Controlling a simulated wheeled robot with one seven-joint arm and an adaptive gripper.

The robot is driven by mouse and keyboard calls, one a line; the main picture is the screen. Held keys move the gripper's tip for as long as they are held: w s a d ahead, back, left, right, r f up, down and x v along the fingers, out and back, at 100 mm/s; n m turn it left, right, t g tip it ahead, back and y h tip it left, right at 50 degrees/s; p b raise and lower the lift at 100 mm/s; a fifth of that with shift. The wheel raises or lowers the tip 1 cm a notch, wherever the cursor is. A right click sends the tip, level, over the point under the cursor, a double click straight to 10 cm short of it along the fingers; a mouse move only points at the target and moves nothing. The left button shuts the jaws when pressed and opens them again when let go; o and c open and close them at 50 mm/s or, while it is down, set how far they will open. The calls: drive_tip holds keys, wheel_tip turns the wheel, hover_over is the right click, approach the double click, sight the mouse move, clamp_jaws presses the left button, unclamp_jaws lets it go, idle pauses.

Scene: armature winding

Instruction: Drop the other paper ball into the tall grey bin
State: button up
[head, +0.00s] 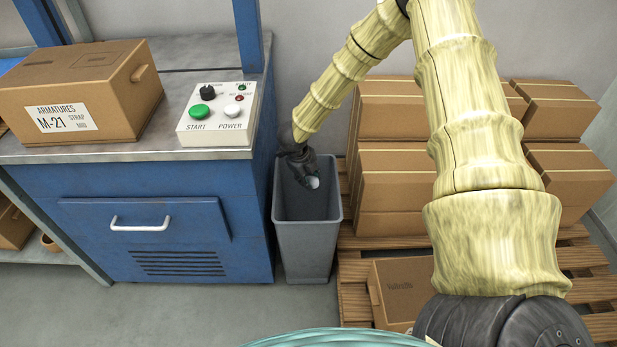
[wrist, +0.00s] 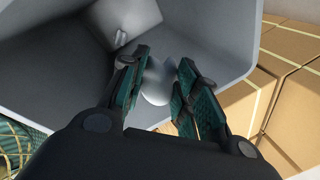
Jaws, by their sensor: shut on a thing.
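The tall grey bin (head: 306,250) stands on the floor between the blue cabinet and the stacked cartons. My gripper (head: 309,180) points down into the bin's open mouth. It is shut on a white paper ball (head: 313,182), which shows between the fingertips. In the wrist view the paper ball (wrist: 157,80) sits between the green-padded fingers, with the bin's inner walls (wrist: 205,35) around it. A small pale thing (wrist: 120,37), which looks like another paper ball, lies deep in the bin.
A blue cabinet (head: 150,225) with a control box (head: 218,115) and an armatures carton (head: 80,90) on top stands left of the bin. Stacked cartons (head: 390,175) on a wooden pallet (head: 353,295) stand close on the right. Grey floor is clear in front.

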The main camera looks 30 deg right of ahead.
drive_tip(key=o, duration=0.7)
drive_tip(key=shift+o, duration=0.2)
drive_tip(key=v, duration=1.2)
